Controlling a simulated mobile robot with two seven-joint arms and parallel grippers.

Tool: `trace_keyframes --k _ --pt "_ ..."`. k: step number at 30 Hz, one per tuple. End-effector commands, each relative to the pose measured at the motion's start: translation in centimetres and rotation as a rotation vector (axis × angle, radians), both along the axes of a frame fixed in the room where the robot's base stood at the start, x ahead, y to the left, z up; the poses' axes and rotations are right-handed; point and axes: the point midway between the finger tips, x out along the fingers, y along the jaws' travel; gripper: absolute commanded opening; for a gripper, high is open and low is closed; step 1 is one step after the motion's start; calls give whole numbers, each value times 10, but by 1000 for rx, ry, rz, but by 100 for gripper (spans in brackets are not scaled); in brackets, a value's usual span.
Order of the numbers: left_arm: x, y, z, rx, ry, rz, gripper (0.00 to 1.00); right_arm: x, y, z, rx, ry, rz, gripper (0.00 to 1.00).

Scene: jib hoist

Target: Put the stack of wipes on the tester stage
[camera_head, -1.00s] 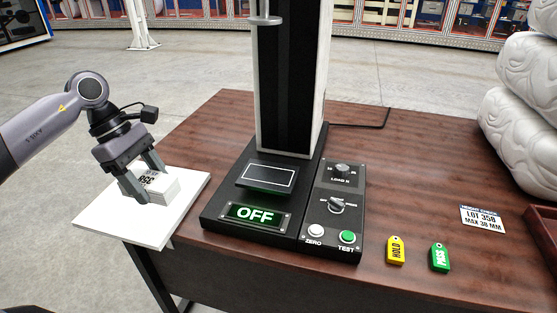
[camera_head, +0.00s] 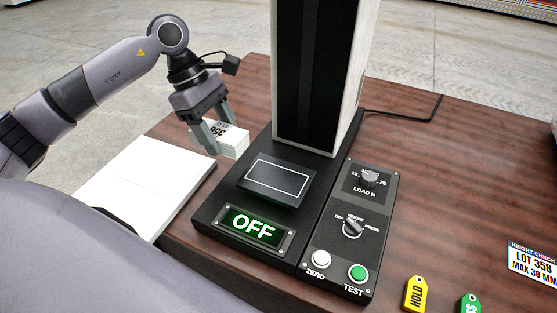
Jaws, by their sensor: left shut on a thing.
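The stack of wipes (camera_head: 234,143) is a small white block with a dark printed label. My left gripper (camera_head: 215,137) is shut on it, one finger on each side, and holds it just left of and behind the tester stage. The tester stage (camera_head: 276,179) is a dark square plate with a white outline on the black tester base, and nothing lies on it. My right gripper is not in view.
The tester column (camera_head: 318,70) rises behind the stage. The control panel (camera_head: 352,225) with knobs and ZERO and TEST buttons is to its right. A bare white board (camera_head: 150,180) lies left.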

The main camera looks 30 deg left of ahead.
Motion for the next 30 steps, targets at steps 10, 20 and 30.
trace_keyframes --k 10,20,30 --pt "5 -94 3 -4 -3 -6 27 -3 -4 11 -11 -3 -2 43" --pt "7 -123 -4 0 1 2 27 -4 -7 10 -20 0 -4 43" --pt "7 -122 -35 -1 -1 1 27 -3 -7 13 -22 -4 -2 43"
